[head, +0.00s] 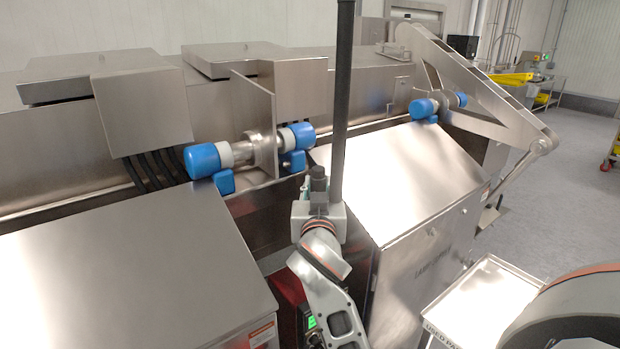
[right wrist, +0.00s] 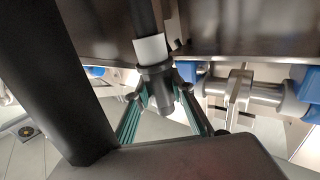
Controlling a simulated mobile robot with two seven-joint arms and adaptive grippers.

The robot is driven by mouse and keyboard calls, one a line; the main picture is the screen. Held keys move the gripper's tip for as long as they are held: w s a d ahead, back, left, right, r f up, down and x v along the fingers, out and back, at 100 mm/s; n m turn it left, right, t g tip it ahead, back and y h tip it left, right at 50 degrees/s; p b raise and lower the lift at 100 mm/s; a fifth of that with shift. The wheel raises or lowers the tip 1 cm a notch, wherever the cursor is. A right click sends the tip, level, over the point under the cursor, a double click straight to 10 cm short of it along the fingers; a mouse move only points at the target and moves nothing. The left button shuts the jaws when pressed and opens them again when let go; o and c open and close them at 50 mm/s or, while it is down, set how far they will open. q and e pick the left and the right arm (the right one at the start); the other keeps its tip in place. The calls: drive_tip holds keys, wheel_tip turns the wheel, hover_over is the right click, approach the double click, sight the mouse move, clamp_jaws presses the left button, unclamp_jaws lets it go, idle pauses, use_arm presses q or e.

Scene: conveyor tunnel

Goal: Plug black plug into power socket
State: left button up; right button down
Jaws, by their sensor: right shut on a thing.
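My right gripper (head: 317,192) is in the middle of the head view, in front of the steel machine, with its arm coming up from below. In the right wrist view its green-sided fingers (right wrist: 162,98) are shut on the black plug (right wrist: 156,74). The plug has a white collar, and a dark cable runs up from it. In the head view the plug (head: 318,178) is a small dark shape at the gripper's top, partly lost against the machine. I cannot make out the power socket in either view. My left gripper is not in view.
A black upright bar (head: 342,90) stands close beside the right gripper. Blue-capped rollers (head: 205,160) and sloping steel covers (head: 400,180) lie around it.

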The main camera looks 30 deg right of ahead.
drive_tip(key=shift+f, duration=0.45)
wheel_tip(320, 180, down, 4)
drive_tip(key=shift+s+r, duration=0.1)
drive_tip(key=shift+r, duration=0.15)
drive_tip(key=shift+f, duration=0.55)
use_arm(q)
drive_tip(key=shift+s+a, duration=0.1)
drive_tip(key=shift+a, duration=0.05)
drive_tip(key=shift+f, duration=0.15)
use_arm(e)
drive_tip(key=shift+f, duration=0.25)
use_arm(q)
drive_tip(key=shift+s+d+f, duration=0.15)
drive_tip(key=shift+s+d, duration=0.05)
use_arm(e)
drive_tip(key=shift+f+b, duration=1.75)
drive_tip(key=shift+b, duration=0.05)
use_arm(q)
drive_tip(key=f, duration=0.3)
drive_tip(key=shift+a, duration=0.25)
